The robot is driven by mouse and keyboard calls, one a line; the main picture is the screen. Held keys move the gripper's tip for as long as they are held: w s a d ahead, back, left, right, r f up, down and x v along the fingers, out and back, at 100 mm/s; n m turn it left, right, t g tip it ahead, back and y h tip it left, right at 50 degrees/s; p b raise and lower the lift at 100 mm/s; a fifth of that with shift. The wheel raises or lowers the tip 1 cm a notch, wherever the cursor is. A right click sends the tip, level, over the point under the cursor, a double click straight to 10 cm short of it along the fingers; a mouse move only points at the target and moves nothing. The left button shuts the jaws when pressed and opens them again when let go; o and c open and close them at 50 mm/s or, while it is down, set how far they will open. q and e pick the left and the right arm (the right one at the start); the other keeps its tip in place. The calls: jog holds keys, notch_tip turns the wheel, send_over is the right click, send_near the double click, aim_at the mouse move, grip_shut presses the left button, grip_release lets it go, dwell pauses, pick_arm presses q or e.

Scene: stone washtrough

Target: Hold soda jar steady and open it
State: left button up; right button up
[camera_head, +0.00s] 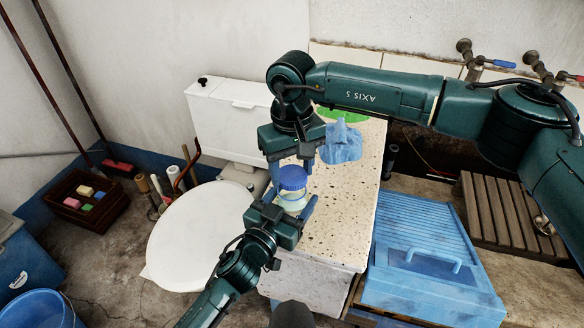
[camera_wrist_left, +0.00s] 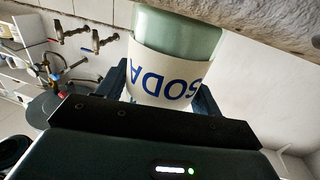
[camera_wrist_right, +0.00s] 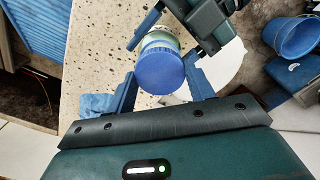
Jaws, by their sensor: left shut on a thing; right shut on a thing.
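The soda jar (camera_head: 292,201) is a pale glass jar with a white band, upright over the speckled stone slab (camera_head: 345,215); I cannot tell whether it touches the stone. Its blue lid (camera_head: 293,178) sits on top. In the left wrist view the jar (camera_wrist_left: 165,82) shows blue "SODA" lettering, upside down, and the lid is hidden. My left gripper (camera_head: 290,207) is shut on the jar's body from the near side. My right gripper (camera_head: 291,176) comes from above and is shut on the lid; the lid (camera_wrist_right: 161,70) shows between its fingers in the right wrist view.
A blue cloth (camera_head: 341,143) and a green thing (camera_head: 340,115) lie at the slab's far end. A blue ribbed box (camera_head: 430,260) stands to the right. A round white lid-like surface (camera_head: 195,235) is at left, beside a white cistern (camera_head: 230,120). Taps (camera_head: 485,60) are on the back wall.

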aim_at(292, 175)
jog(key=shift+r, duration=2)
pick_arm(q)
jog(key=o, duration=2)
jog(key=shift+c, duration=0.2)
